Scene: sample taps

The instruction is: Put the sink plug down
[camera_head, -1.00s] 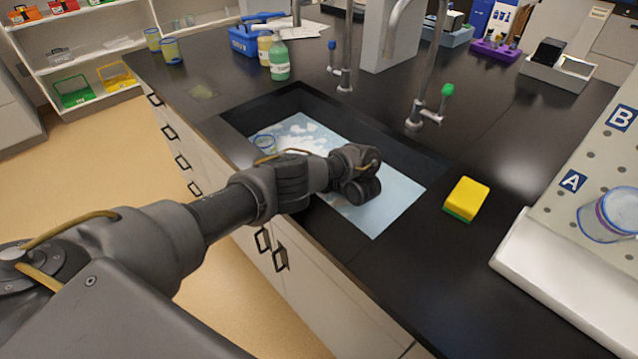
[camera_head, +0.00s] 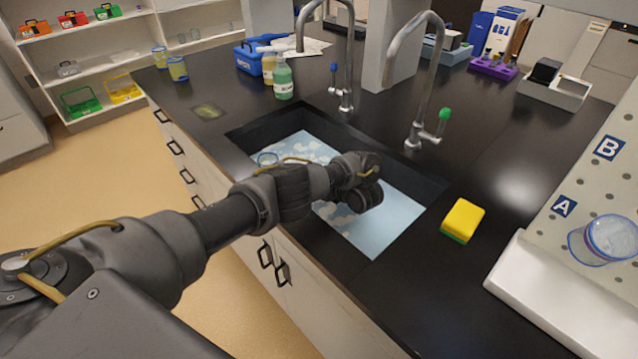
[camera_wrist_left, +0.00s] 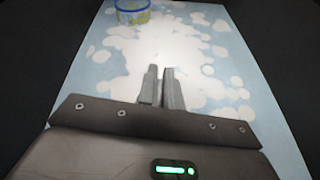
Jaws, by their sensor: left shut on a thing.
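My left arm reaches over the black counter into the sink basin (camera_head: 400,210), which holds pale blue water with white suds (camera_wrist_left: 205,60). In the left wrist view my left gripper (camera_wrist_left: 163,72) points down at the suds, its two fingers nearly together with a thin gap. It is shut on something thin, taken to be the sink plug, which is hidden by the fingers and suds. In the head view my wrist hides the fingertips. My right gripper is not in view.
Two taps (camera_head: 425,100) (camera_head: 345,70) rise behind the sink. A yellow and green sponge (camera_head: 463,219) lies to the right. Soap bottles (camera_head: 283,78) stand behind left.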

